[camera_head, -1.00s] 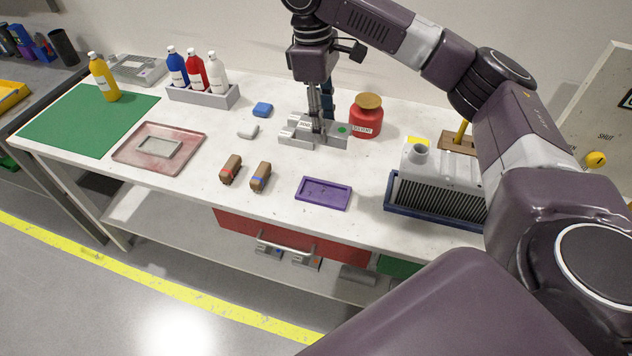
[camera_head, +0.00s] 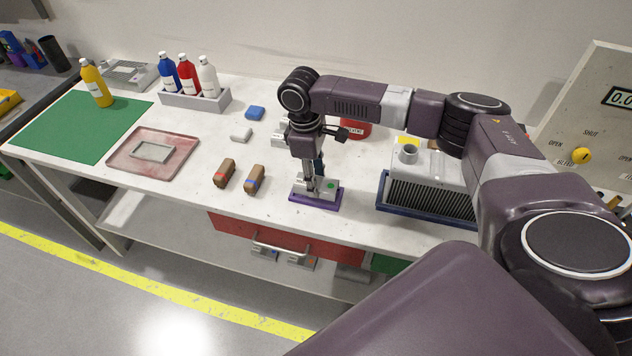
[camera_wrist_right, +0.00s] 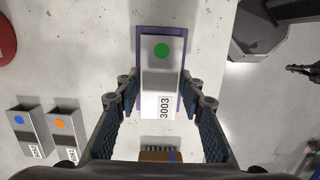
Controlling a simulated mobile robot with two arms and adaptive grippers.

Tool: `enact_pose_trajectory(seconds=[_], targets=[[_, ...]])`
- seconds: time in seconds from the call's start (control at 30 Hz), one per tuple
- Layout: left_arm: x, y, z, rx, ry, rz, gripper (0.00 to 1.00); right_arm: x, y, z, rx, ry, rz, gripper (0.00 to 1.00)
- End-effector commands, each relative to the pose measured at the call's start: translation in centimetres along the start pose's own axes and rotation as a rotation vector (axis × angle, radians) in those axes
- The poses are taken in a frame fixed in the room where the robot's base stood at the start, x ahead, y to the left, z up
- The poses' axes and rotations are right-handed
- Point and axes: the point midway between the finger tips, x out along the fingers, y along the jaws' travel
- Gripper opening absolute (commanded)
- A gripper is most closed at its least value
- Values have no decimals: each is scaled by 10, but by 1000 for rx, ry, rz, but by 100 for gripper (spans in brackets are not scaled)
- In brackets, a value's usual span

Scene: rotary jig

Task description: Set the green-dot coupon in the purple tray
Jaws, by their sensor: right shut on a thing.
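The green-dot coupon (camera_head: 330,187) is a grey metal piece with a green dot. The right wrist view shows it too (camera_wrist_right: 162,72), with a label reading 3003. My right gripper (camera_head: 311,190) points down and is shut on it; its fingers (camera_wrist_right: 163,97) sit on either side of the coupon. The purple tray (camera_head: 318,204) is directly under the coupon. Its rim shows around the coupon in the right wrist view (camera_wrist_right: 139,48), with the long sides roughly lined up. I cannot tell whether the coupon touches the tray floor.
A grey finned unit in a blue tray (camera_head: 412,212) stands to the right. Blue-dot (camera_wrist_right: 30,130) and orange-dot (camera_wrist_right: 64,130) coupons and a red pot (camera_head: 356,130) are behind.

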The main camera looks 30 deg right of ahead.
Motion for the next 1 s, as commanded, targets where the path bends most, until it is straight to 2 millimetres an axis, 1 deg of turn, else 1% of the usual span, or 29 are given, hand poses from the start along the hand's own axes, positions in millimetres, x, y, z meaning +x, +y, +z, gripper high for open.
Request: enact_pose_trajectory(seconds=[0.1, 0.17, 0.5, 0.53, 0.6, 0.67, 0.7, 1.0], targets=[[-3, 0, 4, -1, -7, 0, 0, 14, 0, -1, 1, -2, 0, 3], [-4, 0, 6, -1, -9, 0, 0, 18, 0, -2, 0, 0, 1, 3], [-4, 0, 8, -2, -12, -1, 0, 21, 0, -3, 0, 0, 1, 3], [-4, 0, 8, -2, -12, -1, 0, 21, 0, -2, 0, 0, 1, 38], [-4, -1, 8, -2, -13, -1, 0, 21, 0, -2, 0, 0, 1, 45], [-4, -1, 8, -2, -13, -1, 0, 21, 0, -2, 0, 0, 1, 52], [-4, -1, 8, -2, -13, -2, 0, 21, 0, -2, 0, 0, 1, 53], [-2, -2, 8, -1, -13, -2, 0, 18, 0, -2, 0, 1, 2, 53]])
